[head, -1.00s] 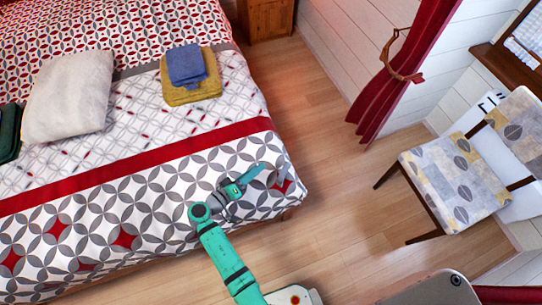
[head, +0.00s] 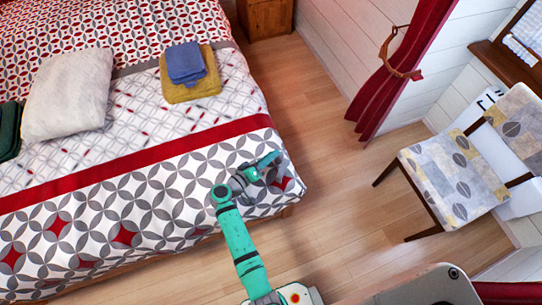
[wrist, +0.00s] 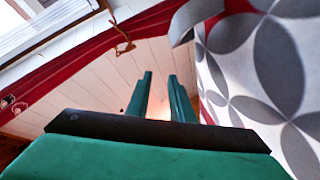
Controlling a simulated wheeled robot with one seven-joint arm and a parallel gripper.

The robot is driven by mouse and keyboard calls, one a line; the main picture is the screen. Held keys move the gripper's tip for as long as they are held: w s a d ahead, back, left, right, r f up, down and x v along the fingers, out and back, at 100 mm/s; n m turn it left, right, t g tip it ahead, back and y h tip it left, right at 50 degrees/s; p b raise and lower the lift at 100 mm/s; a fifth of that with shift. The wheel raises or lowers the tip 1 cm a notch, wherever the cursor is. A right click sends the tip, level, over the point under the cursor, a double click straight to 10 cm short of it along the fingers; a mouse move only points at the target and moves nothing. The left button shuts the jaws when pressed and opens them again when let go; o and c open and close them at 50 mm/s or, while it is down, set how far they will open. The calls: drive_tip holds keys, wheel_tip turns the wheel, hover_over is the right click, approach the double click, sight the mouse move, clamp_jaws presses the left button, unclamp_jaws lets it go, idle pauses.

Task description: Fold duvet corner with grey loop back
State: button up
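The duvet (head: 150,205) lies over the bed, white with grey petal circles, red diamonds and a red band. Its near right corner (head: 297,188) hangs at the foot of the bed. In the wrist view the patterned duvet (wrist: 265,60) fills the right side. A grey curved strip (wrist: 196,16), apparently the loop, stands out at its edge, above and right of my fingertips. My gripper (head: 277,157) is over the duvet near that corner. In the wrist view its green fingers (wrist: 160,82) are apart with nothing between them. The loop cannot be made out in the head view.
A white pillow (head: 68,95), a yellow towel (head: 205,88) and a blue towel (head: 186,63) lie on the bed. Bare wood floor (head: 340,220) lies between bed and chair.

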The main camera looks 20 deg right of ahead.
clamp_jaws()
drive_tip(key=shift+a, duration=0.1)
drive_tip(key=shift+s+d, duration=0.2)
drive_tip(key=shift+d, duration=0.05)
drive_tip(key=shift+w+a, duration=0.1)
drive_tip(key=shift+a, duration=0.05)
idle(0.6)
drive_tip(key=shift+o, duration=2.2)
unclamp_jaws()
drive_tip(key=v, duration=1.1)
